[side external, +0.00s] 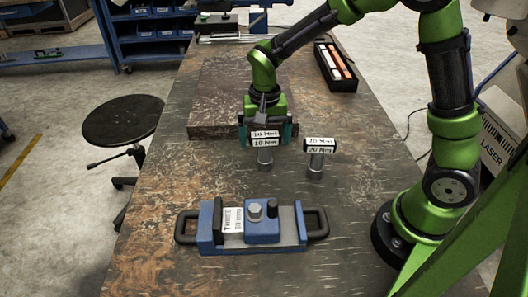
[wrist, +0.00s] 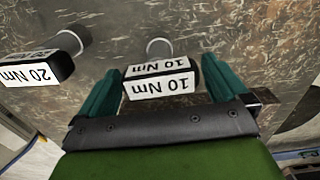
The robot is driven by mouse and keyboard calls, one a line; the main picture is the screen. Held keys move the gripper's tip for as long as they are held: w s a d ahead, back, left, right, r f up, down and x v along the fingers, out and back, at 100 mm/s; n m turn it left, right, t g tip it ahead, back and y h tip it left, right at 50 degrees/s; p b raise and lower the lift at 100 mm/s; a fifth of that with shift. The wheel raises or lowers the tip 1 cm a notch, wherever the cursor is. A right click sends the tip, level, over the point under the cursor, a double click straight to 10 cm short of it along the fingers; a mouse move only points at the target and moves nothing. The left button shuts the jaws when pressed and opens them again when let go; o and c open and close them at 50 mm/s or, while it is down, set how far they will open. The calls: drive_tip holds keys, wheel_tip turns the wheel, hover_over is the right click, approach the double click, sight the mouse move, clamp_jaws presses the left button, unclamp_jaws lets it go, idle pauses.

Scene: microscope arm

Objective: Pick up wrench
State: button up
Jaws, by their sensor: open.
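A wrench marked 10 Nm (side external: 265,143) stands upright on the table, with a black-and-white labelled block on top of a grey metal shaft. My gripper (side external: 266,135) is open around its top block, with one teal finger on each side. In the wrist view the 10 Nm block (wrist: 160,86) lies between the two fingers of my gripper (wrist: 162,72), with a gap visible at each side. A second wrench marked 20 Nm (side external: 319,146) stands upright just to the right. It shows at the left of the wrist view (wrist: 38,70), outside the fingers.
A blue-and-grey fixture (side external: 262,232) with black side handles and a bolt on top sits in front on the worn table (side external: 160,240). A black tray (side external: 336,66) with slim items lies at the back right. A dark stool (side external: 122,120) stands left of the table.

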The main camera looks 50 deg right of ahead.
drive_tip(key=shift+f, duration=0.85)
drive_tip(key=shift+c, duration=0.5)
drive_tip(key=shift+r, duration=0.1)
drive_tip(key=c, duration=1)
